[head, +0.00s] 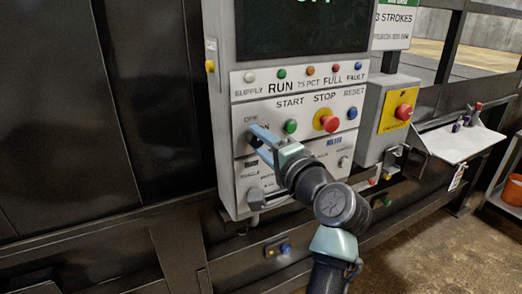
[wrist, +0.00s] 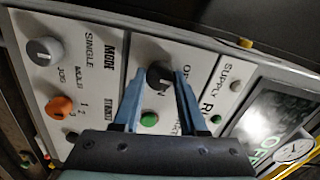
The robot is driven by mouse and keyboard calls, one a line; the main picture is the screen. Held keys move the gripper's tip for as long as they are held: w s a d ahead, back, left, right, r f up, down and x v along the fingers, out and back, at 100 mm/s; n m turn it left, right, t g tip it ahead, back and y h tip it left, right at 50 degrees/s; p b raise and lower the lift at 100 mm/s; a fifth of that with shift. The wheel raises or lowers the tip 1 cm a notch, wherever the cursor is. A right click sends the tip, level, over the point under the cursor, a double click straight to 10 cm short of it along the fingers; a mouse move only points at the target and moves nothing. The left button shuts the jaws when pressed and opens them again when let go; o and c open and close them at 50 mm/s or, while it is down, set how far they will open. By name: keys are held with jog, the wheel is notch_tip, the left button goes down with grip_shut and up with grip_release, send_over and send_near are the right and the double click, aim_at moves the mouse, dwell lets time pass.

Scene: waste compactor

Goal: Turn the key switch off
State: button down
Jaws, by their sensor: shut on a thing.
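The control panel (head: 297,110) stands in front of me, with labels RUN, START, STOP and RESET. The key switch, at the OFF/ON labels on the panel's left, is covered by my gripper (head: 257,136) in the head view. In the wrist view the key switch (wrist: 158,72) is a dark round knob between the two blue fingertips of my gripper (wrist: 160,84). The fingers are shut on it, one on each side. The angle of the key cannot be made out. The screen (head: 305,28) above shows green lettering, cut off at the top of the head view.
The green START button (head: 290,126) is just right of my gripper, with a red STOP button (head: 330,123) and blue RESET button (head: 352,113) beyond. A yellow emergency-stop box (head: 400,104) and a white shelf (head: 460,143) are at right.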

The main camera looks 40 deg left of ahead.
dwell(0.4)
jog(key=shift+c, duration=2.2)
grip_release()
jog(key=shift+d, duration=0.1)
jog(key=b+v, duration=0.4)
jog(key=v, duration=0.9)
